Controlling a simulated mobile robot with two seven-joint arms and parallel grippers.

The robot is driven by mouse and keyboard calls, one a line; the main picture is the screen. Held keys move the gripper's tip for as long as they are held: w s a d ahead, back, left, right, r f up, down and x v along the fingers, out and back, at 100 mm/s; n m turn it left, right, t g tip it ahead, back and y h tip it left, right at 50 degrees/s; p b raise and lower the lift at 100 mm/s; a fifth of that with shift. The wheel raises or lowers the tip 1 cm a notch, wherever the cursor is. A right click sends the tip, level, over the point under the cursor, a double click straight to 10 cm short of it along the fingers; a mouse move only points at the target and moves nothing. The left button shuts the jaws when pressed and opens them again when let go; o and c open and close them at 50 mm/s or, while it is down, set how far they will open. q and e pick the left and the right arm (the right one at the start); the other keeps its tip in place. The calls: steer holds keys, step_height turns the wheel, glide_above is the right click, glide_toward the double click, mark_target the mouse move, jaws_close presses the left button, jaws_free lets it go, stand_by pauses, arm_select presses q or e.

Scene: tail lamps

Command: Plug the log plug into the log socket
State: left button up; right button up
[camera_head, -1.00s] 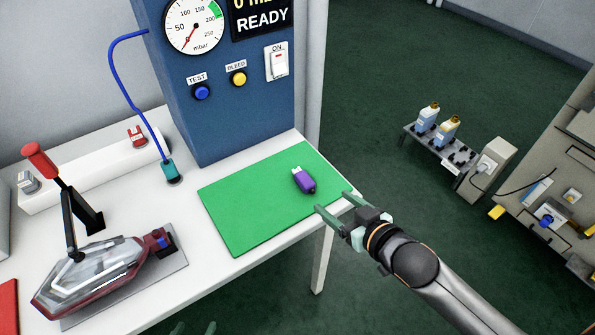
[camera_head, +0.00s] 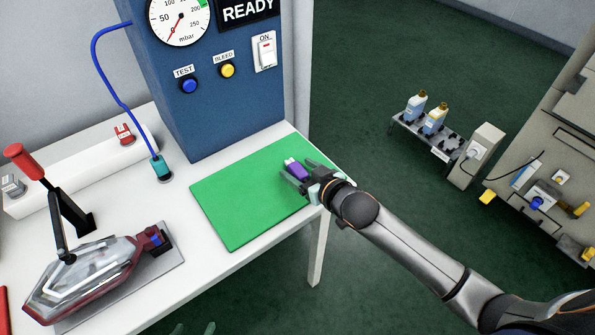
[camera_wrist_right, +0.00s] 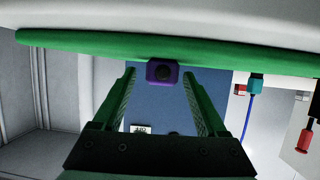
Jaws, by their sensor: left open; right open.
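The purple plug with a pale tip (camera_head: 296,169), which I take as the log plug, lies on the green mat (camera_head: 235,215) near its right edge. My right gripper (camera_head: 299,171) is open, with its fingers on either side of the plug. I cannot make out which fitting is the log socket.
A blue test cabinet (camera_head: 220,115) stands behind the mat. A teal connector (camera_head: 161,168) on a blue cable stands left of the mat. A tail lamp (camera_head: 85,280) sits in a fixture with a red-handled lever (camera_head: 28,162). The mat's left part is clear.

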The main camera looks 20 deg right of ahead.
steer(key=shift+w+a+f, duration=0.2)
steer(key=shift+w+f, duration=0.05)
steer(key=shift+w, duration=0.25)
jaws_close()
stand_by(0.3)
